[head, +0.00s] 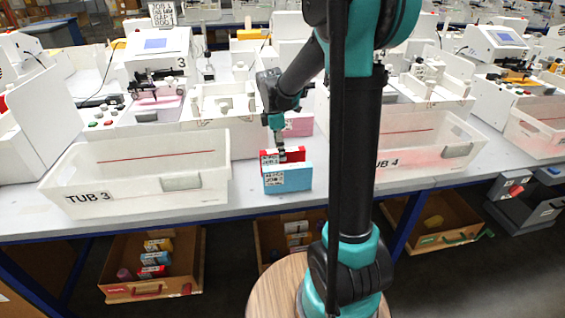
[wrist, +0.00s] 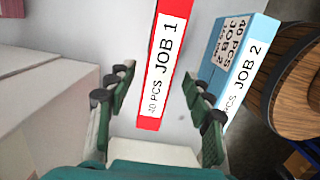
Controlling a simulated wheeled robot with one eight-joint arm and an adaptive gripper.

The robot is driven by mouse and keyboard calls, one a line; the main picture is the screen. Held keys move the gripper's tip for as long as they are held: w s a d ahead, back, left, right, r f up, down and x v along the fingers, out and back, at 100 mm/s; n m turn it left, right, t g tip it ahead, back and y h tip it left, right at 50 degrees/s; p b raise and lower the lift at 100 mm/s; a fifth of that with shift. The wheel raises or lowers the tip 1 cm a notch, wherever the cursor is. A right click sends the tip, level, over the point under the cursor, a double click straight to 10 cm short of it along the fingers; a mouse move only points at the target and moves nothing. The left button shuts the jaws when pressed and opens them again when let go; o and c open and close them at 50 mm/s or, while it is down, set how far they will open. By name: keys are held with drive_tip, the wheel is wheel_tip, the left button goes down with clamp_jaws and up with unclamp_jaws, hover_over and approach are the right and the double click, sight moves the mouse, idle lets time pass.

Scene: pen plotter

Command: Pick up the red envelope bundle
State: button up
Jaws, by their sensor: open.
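The red envelope bundle (wrist: 166,70) has a white label reading "JOB 1" and "40 PCS". In the wrist view it lies between the two open fingers of my gripper (wrist: 158,95), with gaps on both sides. In the head view the red bundle (head: 291,154) stands on the bench, partly hidden behind a light blue bundle (head: 288,180). My gripper (head: 281,155) is over the red bundle there. The blue bundle also shows in the wrist view (wrist: 240,62), labelled "JOB 2", just right of the right finger.
White tubs marked TUB 3 (head: 135,195) and TUB 4 (head: 425,158) stand left and right of the bundles on the grey bench (head: 245,203). Plotter machines (head: 160,65) stand behind. Wooden drawers (head: 155,285) are open under the bench.

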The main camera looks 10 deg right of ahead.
drive_tip(key=shift+d+f, duration=0.25)
drive_tip(key=shift+f, duration=1.05)
drive_tip(key=shift+d+f, duration=0.2)
drive_tip(key=shift+f, duration=1.05)
drive_tip(key=shift+w, duration=0.1)
clamp_jaws()
